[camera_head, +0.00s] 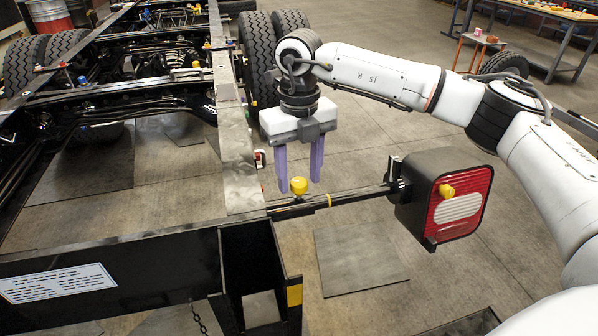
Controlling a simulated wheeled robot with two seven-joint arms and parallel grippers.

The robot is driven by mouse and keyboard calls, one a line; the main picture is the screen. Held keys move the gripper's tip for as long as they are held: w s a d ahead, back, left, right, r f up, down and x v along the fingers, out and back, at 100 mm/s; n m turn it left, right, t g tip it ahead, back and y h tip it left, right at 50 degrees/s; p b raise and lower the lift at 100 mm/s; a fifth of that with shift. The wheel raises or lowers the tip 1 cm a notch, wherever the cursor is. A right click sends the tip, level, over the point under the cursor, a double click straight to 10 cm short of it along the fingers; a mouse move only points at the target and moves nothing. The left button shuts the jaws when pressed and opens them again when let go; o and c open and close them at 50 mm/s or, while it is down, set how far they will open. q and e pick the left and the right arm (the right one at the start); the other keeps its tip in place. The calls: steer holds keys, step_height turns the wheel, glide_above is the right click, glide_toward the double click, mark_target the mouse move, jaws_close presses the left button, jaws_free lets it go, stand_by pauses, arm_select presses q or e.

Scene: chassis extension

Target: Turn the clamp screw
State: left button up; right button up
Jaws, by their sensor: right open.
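My left gripper is not in view.
The black truck chassis (130,100) fills the left, with tires (258,45) behind my gripper. A black beam with a white label (58,283) crosses the front left. A workbench (555,14) stands far right. The floor between has some free room.

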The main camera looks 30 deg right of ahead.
steer(key=shift+f, duration=0.15)
steer(key=c, duration=1.1)
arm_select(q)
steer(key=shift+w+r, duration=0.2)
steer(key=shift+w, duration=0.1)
arm_select(e)
steer(key=shift+o, duration=0.2)
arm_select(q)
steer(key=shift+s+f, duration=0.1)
arm_select(e)
steer(key=shift+n, duration=0.3)
